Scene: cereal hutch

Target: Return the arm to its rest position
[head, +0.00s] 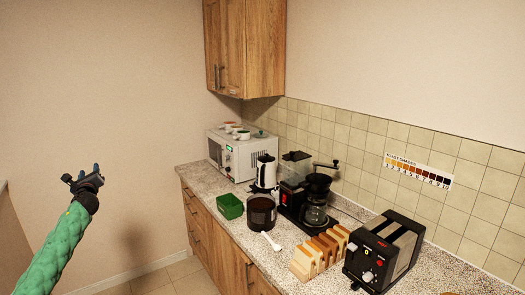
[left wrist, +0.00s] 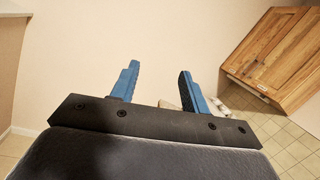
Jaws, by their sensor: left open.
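My left arm (head: 55,250) comes in from the lower left in a green sleeve. My left gripper (head: 84,172) is raised in front of the bare wall, left of the counter and apart from everything. In the left wrist view its two blue fingers (left wrist: 158,85) stand apart with nothing between them. My right gripper is not in either view.
The stone counter (head: 222,222) holds a microwave (head: 240,154), a green bin (head: 230,206), a dark canister (head: 262,212), a coffee machine (head: 316,195), a toast rack (head: 320,250) and a toaster (head: 384,252). A wooden wall cabinet (head: 245,50) hangs above. Free air surrounds my gripper.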

